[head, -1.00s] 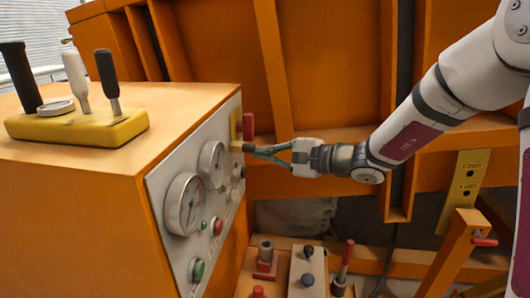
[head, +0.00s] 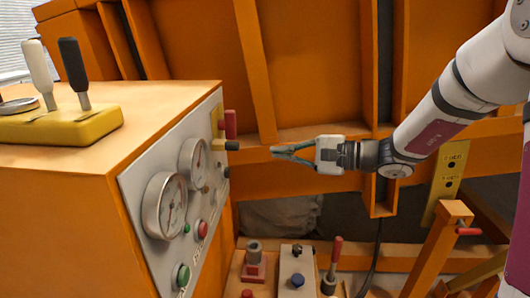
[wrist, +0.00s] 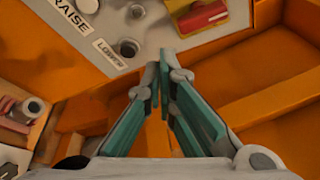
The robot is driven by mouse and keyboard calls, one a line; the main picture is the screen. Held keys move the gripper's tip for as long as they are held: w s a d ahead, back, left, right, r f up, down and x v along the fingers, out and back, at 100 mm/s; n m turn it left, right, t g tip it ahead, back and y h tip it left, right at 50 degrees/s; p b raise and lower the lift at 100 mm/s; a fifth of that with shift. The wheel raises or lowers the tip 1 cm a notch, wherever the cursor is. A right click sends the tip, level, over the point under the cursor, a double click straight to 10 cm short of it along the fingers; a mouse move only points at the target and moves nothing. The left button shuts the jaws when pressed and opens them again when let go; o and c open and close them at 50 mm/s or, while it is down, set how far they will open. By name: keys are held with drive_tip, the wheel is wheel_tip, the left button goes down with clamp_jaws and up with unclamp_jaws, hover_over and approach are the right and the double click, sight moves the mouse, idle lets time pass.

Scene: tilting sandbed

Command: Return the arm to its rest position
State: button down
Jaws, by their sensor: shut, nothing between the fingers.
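My arm (head: 440,120) reaches in from the right in the head view. My gripper (head: 274,150) is shut and empty, its green fingers pointing left toward the panel. A clear gap lies between the fingertips and the dark-tipped knob (head: 232,146) on the panel. In the wrist view my gripper (wrist: 160,72) has its fingertips together, with nothing held. The panel (wrist: 150,38) with its "RAISE" and "LOWER" labels lies beyond the fingertips.
The orange console (head: 60,210) at left carries gauges (head: 165,206), buttons and a yellow lever base (head: 60,125). Orange frame beams (head: 310,80) stand behind my gripper. Low down are a red-handled lever (head: 333,262) and an orange post (head: 440,245) with a red handle.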

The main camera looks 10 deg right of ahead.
drive_tip(key=shift+s+d+r, duration=0.1)
drive_tip(key=shift+s+d, duration=0.25)
drive_tip(key=shift+d, duration=0.25)
drive_tip(key=s+a+r+n+g+h+p, duration=0.1)
drive_tip(key=s+a+n+g+h+p, duration=0.15)
drive_tip(key=s, duration=0.75)
drive_tip(key=s+a+r+n+g+h+p, duration=0.1)
drive_tip(key=s+a+n+g+h, duration=0.2)
drive_tip(key=s, duration=0.7)
drive_tip(key=s+d+r+n+t+h+p, duration=0.2)
drive_tip(key=s+d+n+h, duration=0.3)
drive_tip(key=s+d, duration=0.8)
drive_tip(key=s+r+h+p, duration=0.1)
drive_tip(key=s+h, duration=0.1)
drive_tip(key=h, duration=0.1)
drive_tip(key=shift+d+r+h, duration=0.15)
drive_tip(key=shift+r+h, duration=0.05)
drive_tip(key=shift+h, duration=0.15)
